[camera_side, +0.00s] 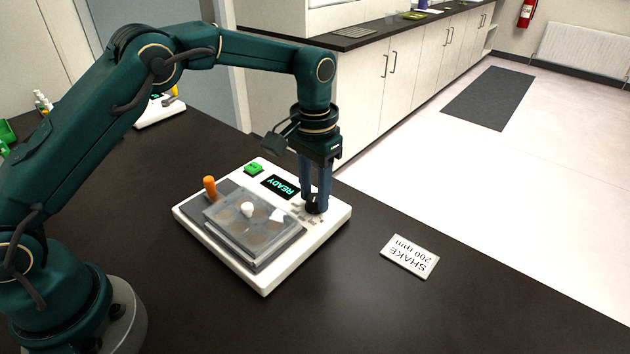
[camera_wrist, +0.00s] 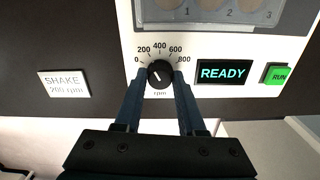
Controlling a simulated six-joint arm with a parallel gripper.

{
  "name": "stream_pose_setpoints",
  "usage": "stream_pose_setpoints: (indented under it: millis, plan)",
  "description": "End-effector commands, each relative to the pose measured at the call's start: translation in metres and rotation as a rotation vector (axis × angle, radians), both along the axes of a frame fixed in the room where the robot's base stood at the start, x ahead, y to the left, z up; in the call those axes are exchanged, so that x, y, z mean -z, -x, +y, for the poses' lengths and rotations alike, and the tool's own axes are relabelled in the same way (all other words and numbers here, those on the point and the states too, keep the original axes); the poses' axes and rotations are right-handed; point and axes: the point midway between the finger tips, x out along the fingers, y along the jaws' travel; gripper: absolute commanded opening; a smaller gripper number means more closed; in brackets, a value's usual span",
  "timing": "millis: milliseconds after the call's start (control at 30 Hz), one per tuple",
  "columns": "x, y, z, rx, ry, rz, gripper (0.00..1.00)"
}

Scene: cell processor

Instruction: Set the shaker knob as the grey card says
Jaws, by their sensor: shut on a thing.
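The grey card (camera_side: 409,256) lies flat on the dark bench, right of the shaker. It reads "SHAKE 200 rpm" and also shows in the wrist view (camera_wrist: 64,84). The white shaker (camera_side: 264,282) has a black rpm knob (camera_wrist: 160,74) with a printed scale from 0 to 800. My gripper (camera_side: 315,205) points down and is shut on the knob, one finger on each side. A pale mark on the knob seems to point up and left, toward the low end of the scale. Its exact reading is too small to tell.
The shaker carries a clear-lidded plate (camera_side: 252,252) with wells, an orange-handled lever (camera_side: 210,187), a green RUN button (camera_wrist: 279,74) and a display (camera_wrist: 221,71) reading READY. Another white device (camera_side: 160,112) stands farther back. The bench around the card is clear.

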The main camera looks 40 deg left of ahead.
Motion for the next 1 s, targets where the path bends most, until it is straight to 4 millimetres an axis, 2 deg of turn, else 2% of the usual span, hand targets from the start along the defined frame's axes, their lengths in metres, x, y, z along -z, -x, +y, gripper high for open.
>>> stream_pose_setpoints:
  millis: [533,567,600,633,1000]
  plan:
    - [-0.0019,-0.0007,-0.0004,-0.033,0.001,-0.004,0.0]
    - [-0.0019,-0.0007,-0.0004,-0.033,0.001,-0.004,0.47]
    - [-0.0019,-0.0008,-0.0004,-0.033,0.001,-0.004,0.62]
    - [-0.0018,-0.0007,-0.0004,-0.033,0.001,-0.004,0.69]
    - [-0.0053,-0.0008,-0.0002,-0.033,0.0,-0.003,0.69]
